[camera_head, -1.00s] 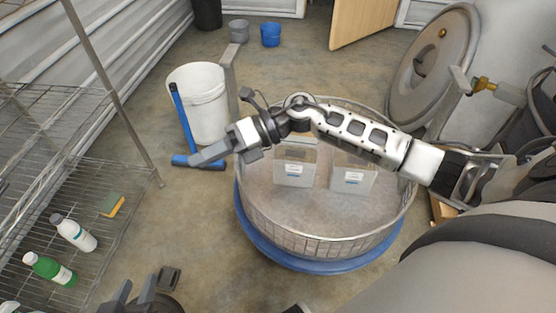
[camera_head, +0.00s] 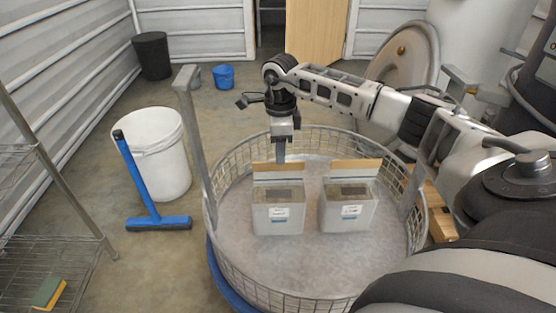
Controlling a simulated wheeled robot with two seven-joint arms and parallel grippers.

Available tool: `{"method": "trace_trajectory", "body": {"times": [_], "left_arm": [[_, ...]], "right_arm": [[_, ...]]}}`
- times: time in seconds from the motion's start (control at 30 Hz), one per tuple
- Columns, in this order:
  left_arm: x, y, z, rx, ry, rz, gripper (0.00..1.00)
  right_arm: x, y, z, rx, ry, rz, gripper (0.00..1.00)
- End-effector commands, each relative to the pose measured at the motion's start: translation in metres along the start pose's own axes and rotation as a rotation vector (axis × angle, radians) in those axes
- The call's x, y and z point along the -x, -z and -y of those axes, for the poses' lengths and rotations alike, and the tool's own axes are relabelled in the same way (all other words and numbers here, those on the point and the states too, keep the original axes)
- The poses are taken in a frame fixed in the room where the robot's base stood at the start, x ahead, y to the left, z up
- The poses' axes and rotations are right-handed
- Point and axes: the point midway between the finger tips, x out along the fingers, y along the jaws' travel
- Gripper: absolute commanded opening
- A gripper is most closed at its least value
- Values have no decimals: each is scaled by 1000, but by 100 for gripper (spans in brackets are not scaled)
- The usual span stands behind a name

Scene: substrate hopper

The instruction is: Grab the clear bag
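Two translucent, box-shaped bags with white labels and brown flaps at the back stand upright in the round wire basket (camera_head: 411,245). One is the left bag (camera_head: 278,222), the other the right bag (camera_head: 345,219). Both hold something grey. My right gripper (camera_head: 281,158) points down over the back of the basket, just behind and above the left bag's flap. It looks apart from the bag. Its fingers overlap in this view, so their opening is unclear. My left gripper is out of view.
A white bucket (camera_head: 160,165) and a blue squeegee (camera_head: 145,190) stand left of the basket, by an upright grey post (camera_head: 197,140). A wire shelf (camera_head: 60,260) with a sponge (camera_head: 48,292) is at far left. A round lid (camera_head: 405,60) stands behind right.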

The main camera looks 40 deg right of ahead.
Motion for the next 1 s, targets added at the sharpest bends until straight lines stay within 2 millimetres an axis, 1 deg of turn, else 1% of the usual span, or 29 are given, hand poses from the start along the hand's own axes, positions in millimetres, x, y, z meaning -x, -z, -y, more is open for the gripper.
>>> {"method": "trace_trajectory", "body": {"times": [0.03,0.27,0.33,0.43,0.5,0.6,0.73,0.83,0.87,0.9,1.0], "left_arm": [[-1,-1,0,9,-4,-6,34],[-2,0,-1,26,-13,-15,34],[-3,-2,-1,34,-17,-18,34],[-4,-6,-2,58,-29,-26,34],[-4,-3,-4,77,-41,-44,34],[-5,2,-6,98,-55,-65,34],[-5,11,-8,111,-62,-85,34],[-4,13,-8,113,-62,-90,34],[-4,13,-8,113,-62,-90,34],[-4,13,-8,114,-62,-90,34],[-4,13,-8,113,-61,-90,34]], "right_arm": [[-9,0,0,0,-2,-1,38],[-20,-1,0,0,0,1,38],[-28,-2,0,0,0,1,38],[-44,-3,0,0,-3,0,38],[-55,-4,0,1,-3,1,38],[-66,-4,0,0,-1,1,38],[-68,-4,1,0,1,2,38],[-68,-4,1,0,1,2,38],[-68,-4,1,0,1,2,35],[-68,-4,0,0,1,2,24],[-67,-4,0,0,1,2,0]]}}
